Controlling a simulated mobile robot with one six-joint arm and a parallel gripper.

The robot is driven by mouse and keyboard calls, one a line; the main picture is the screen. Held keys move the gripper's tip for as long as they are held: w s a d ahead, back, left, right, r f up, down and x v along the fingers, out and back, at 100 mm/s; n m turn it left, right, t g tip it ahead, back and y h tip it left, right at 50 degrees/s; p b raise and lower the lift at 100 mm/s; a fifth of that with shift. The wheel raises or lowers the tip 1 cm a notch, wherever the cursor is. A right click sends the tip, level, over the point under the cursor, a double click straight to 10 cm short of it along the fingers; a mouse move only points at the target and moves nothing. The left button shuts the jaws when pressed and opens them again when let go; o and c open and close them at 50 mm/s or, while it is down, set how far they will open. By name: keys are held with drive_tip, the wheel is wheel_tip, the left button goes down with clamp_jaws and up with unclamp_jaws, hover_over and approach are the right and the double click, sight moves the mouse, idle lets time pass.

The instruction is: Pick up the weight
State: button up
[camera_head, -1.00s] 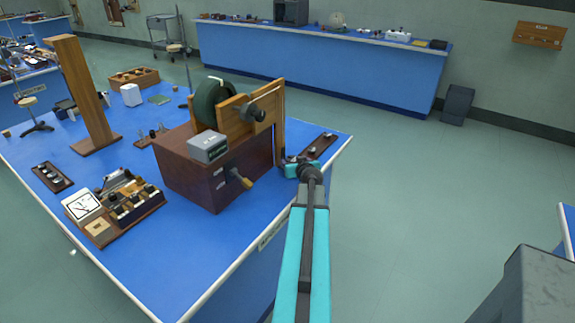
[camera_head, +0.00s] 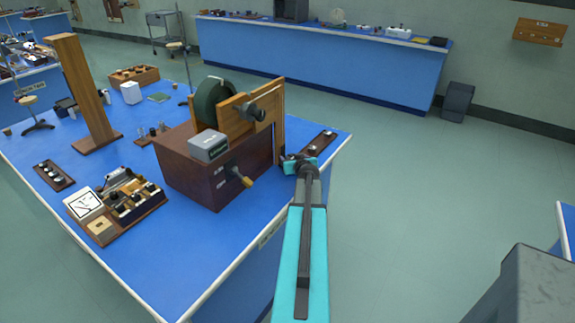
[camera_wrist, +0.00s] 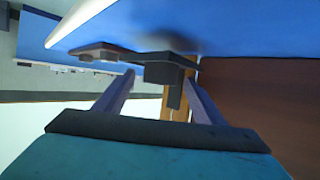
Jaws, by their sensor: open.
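A dark tray (camera_head: 317,146) with small pale and dark pieces that look like weights lies at the right end of the blue bench, beside the wooden apparatus. My gripper (camera_head: 292,162) is over the bench edge next to this tray; my arm hides part of the spot. In the wrist view my gripper (camera_wrist: 158,80) has its two fingers apart, with a dark block (camera_wrist: 160,70) seen between and beyond their tips. I cannot tell whether that block is the weight or whether the fingers touch it. A flat dark piece (camera_wrist: 105,53) lies to its left.
The wooden apparatus (camera_head: 218,165) with its wheel and crank stands close to the left of my gripper. A second small tray (camera_head: 53,175) and a wooden board with a dial (camera_head: 118,208) lie at the left.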

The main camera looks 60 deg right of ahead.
drive_tip(key=c, duration=1.6)
clamp_jaws()
drive_tip(key=shift+r, duration=0.2)
